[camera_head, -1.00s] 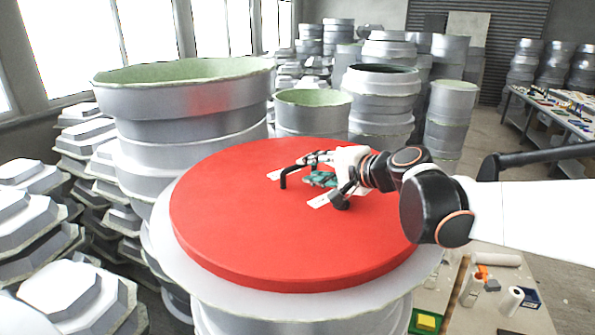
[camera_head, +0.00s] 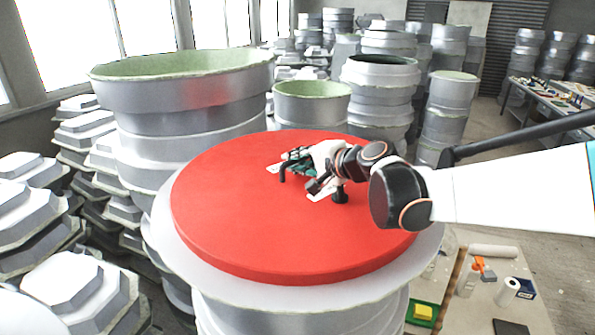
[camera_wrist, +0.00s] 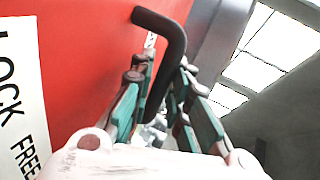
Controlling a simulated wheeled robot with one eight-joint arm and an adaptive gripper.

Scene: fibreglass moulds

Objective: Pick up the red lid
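The red lid (camera_head: 235,215) is a thick round disc lying flat on a grey mould (camera_head: 290,295). In the wrist view, its red face (camera_wrist: 85,50) fills the upper left. A black bent handle (camera_wrist: 172,35) stands out from it and runs down between my two green-padded fingers. My gripper (camera_wrist: 165,85) is open, with one finger on each side of the handle; I cannot tell whether either touches it. In the head view, my gripper (camera_head: 293,160) is low over the lid, at the handle (camera_head: 283,174), and partly hides it.
Stacked grey moulds (camera_head: 185,100) crowd behind and left. Angular moulds (camera_head: 80,285) are piled at the left by windows. Floor shows at right.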

